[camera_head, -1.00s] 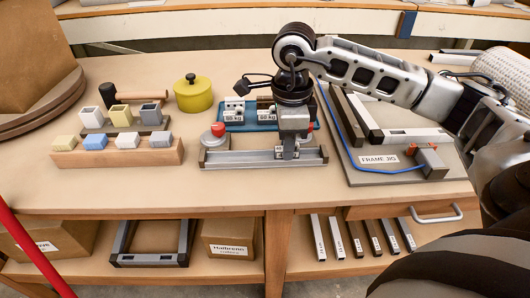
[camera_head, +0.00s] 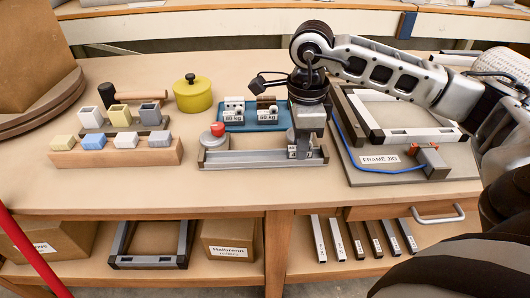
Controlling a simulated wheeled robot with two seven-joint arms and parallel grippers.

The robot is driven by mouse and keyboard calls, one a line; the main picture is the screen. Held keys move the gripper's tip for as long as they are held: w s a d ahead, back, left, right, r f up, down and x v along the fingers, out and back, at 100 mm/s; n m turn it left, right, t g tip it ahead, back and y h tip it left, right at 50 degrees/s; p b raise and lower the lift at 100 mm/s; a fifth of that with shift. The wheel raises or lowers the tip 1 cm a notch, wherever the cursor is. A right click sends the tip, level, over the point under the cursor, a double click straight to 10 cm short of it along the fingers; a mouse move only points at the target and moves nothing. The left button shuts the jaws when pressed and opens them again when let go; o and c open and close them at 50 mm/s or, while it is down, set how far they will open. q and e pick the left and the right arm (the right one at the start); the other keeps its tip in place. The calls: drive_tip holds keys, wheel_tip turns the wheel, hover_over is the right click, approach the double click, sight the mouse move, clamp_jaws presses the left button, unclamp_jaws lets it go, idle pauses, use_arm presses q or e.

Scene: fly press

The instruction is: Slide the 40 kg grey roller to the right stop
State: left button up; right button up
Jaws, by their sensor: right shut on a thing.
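My right gripper (camera_head: 304,148) points down at the right end of the grey rail (camera_head: 245,159). It is shut on the grey roller, whose pale label (camera_head: 294,153) shows at the jaws. The gripper hides most of the roller and the right end of the rail, so I cannot tell whether the roller touches the right stop. A red knob (camera_head: 218,129) on a grey round body (camera_head: 213,140) stands at the rail's left end. My left gripper is out of view.
Behind the rail, a blue tray (camera_head: 238,127) holds rollers labelled 60 kg. The frame jig (camera_head: 380,175) lies close on the right. The table's front strip is clear.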

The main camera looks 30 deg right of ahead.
idle(0.3)
drive_tip(key=shift+s+d+b, duration=0.4)
drive_tip(key=shift+s+d, duration=0.1)
drive_tip(key=shift+d, duration=0.35)
drive_tip(key=o, duration=0.9)
drive_tip(key=shift+c, duration=1.3)
drive_tip(key=shift+r+p, duration=2.8)
drive_tip(key=shift+r, duration=0.75)
